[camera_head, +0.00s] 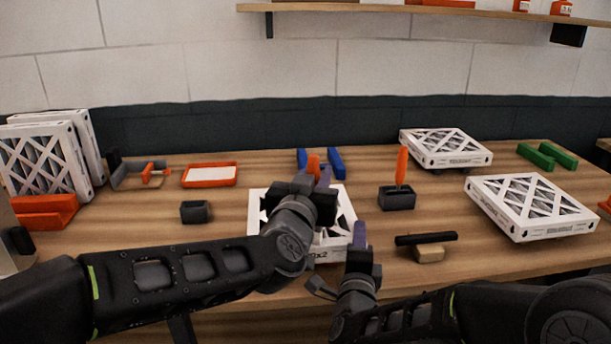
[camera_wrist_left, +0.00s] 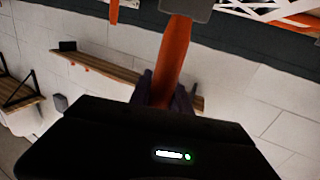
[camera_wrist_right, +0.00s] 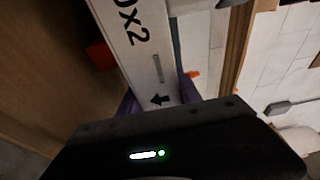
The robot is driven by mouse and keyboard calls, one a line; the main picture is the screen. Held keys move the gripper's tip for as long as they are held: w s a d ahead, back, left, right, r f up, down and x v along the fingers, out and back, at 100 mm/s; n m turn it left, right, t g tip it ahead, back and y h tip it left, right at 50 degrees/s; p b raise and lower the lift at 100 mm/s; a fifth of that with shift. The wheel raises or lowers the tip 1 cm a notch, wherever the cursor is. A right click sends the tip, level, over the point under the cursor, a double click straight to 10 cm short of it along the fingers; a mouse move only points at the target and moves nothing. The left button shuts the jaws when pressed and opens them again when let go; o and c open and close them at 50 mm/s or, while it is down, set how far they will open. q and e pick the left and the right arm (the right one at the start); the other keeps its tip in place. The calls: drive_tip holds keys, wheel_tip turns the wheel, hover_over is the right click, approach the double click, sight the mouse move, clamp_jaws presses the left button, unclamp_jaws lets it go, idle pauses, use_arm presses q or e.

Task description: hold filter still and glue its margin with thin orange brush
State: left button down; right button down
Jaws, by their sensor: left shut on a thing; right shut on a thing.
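The white-framed filter (camera_head: 344,205) lies flat on the table in front of me, partly hidden by my left arm. My right gripper (camera_head: 359,236) is shut on its near right part; the right wrist view shows the filter's printed side wall (camera_wrist_right: 143,45) between the purple fingers. My left gripper (camera_head: 314,178) is shut on an orange-handled brush (camera_head: 313,163) above the filter. In the left wrist view the orange handle (camera_wrist_left: 172,60) runs from the fingers to a grey head (camera_wrist_left: 187,9). Whether the brush touches the filter is hidden.
Another orange handle (camera_head: 402,166) stands upright in a dark holder (camera_head: 397,198). An empty dark holder (camera_head: 195,212) is at left. An orange tray (camera_head: 209,182), blue blocks (camera_head: 336,162), a black-handled brush (camera_head: 427,239) and two filters (camera_head: 445,148) (camera_head: 530,205) lie around.

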use_arm(q)
drive_tip(key=shift+d, duration=0.3)
drive_tip(key=shift+d+r, duration=0.1)
drive_tip(key=shift+w+d, duration=0.15)
drive_tip(key=shift+d, duration=0.65)
drive_tip(key=shift+w+d, duration=0.1)
drive_tip(key=shift+d, duration=0.65)
drive_tip(key=shift+d, duration=0.1)
drive_tip(key=shift+w+d+f, duration=0.1)
drive_tip(key=shift+d, duration=0.7)
drive_tip(key=shift+w+d+f, duration=0.1)
drive_tip(key=shift+d, duration=0.7)
drive_tip(key=shift+d, duration=0.15)
drive_tip(key=shift+s+a+r, duration=0.1)
drive_tip(key=shift+a+r, duration=0.05)
drive_tip(key=shift+a, duration=0.8)
drive_tip(key=shift+s+a+r, duration=0.1)
drive_tip(key=shift+a, duration=0.8)
